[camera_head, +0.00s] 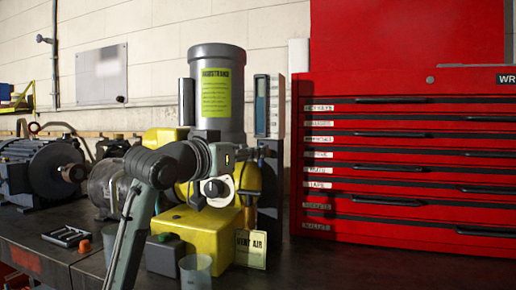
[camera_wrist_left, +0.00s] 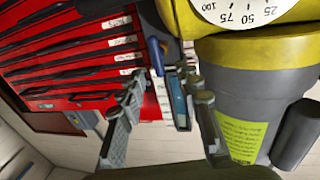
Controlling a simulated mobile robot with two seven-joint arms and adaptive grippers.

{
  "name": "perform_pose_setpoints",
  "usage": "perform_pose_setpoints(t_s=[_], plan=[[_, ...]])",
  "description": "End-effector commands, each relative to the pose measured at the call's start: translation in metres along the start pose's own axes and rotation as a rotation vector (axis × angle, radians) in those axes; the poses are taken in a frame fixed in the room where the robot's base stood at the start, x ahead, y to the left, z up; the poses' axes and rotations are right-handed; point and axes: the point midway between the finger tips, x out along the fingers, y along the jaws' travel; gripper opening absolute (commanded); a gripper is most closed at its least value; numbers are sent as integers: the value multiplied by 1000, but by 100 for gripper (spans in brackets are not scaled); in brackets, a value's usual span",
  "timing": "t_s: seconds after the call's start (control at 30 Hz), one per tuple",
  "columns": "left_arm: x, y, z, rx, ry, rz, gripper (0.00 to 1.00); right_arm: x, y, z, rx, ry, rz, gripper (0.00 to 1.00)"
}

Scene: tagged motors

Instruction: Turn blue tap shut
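A small blue bar (camera_wrist_left: 157,56) shows just past my left fingertips in the left wrist view; it looks like the blue tap's handle, but I cannot be sure. In the head view my arm and gripper cover that part, and I cannot make out the tap. My left gripper (camera_head: 234,155) is in front of the grey cylinder (camera_head: 217,75) and the yellow machine body (camera_head: 208,232). In the left wrist view my left gripper (camera_wrist_left: 160,82) has its fingers apart, with the bar close beyond them; contact cannot be told. My right gripper is not in view.
A blue sight gauge (camera_head: 261,105) stands beside the cylinder. A dial gauge (camera_wrist_left: 245,10) is close to the fingers. The red tool cabinet (camera_head: 400,150) is at right. Small cups (camera_head: 195,272) and a "vent air" tag (camera_head: 250,249) are in front. Grey motors (camera_head: 38,168) are at left.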

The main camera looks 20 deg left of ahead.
Motion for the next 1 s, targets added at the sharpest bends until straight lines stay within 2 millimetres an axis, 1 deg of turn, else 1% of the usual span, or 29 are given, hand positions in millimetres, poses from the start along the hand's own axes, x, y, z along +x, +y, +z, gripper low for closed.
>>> perform_pose_setpoints(t_s=[0.03,0.1,0.2,0.33,0.53,0.57,0.8,0.83,1.0], plan=[[8,1,-1,-2,-1,1,34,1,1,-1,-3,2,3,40],[17,0,-1,-2,-1,0,34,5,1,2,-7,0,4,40],[26,0,-1,-1,0,0,34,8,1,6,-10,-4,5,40],[30,0,0,1,0,0,34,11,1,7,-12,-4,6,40],[31,0,0,1,0,0,34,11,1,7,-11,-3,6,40],[31,0,0,1,0,0,31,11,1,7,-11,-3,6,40],[30,0,0,0,0,0,1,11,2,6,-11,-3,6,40],[30,0,0,0,0,0,0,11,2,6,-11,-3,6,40],[30,0,0,1,0,0,0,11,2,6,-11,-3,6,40]])
